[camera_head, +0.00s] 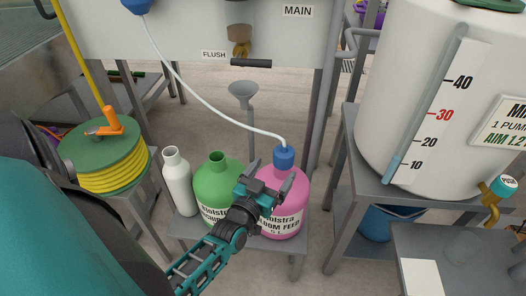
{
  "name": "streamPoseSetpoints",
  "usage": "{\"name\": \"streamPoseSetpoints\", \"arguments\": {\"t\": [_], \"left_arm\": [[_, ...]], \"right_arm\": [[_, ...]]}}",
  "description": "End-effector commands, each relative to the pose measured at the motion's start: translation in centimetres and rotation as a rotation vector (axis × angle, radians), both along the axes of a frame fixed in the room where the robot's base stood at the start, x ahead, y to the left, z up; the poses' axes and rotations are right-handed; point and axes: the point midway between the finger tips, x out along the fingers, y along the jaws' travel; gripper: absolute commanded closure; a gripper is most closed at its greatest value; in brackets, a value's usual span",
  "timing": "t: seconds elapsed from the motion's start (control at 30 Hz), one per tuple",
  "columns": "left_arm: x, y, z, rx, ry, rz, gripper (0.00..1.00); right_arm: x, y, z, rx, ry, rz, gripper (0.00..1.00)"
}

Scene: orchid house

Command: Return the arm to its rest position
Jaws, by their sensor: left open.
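My left gripper (268,181) is open, with its fingers apart and nothing seen between them. It is in front of the pink bottle (291,205) in this view; I cannot tell whether it touches it. My left arm (205,262) reaches up from the bottom of the picture. The pink bottle has a blue cap (284,157) with a clear tube (190,88) running up from it. My right gripper is not in view.
A green bottle (213,185) and a white bottle (178,182) stand left of the pink one on a low grey stand (297,244). A yellow hose reel (112,172) is at the left. A large white tank (405,100) stands on a grey frame at the right.

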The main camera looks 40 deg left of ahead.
Motion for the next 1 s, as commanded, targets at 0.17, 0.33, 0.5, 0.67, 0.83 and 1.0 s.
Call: {"name": "streamPoseSetpoints", "arguments": {"t": [0.17,0.33,0.5,0.67,0.83,1.0], "left_arm": [[-3.0,-0.5,0.2,-0.002,0.001,0.0,0.07],[-4.2,-0.8,0.2,-0.002,-0.002,0.0,0.07],[-4.4,-0.8,0.2,-0.001,-0.004,0.0,0.07],[-4.3,-1.6,0.2,-0.005,0.018,-0.03,0.07],[-4.6,-6.4,0.0,-0.023,0.168,-0.188,0.07],[-6.9,-12.0,-0.4,-0.028,0.381,-0.351,0.07]], "right_arm": [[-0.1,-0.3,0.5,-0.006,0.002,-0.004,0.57],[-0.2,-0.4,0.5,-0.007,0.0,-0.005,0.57],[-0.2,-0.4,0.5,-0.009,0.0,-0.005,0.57],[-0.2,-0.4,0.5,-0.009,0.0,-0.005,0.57],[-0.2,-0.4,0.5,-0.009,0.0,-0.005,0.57],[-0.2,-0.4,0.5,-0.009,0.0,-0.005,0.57]]}}
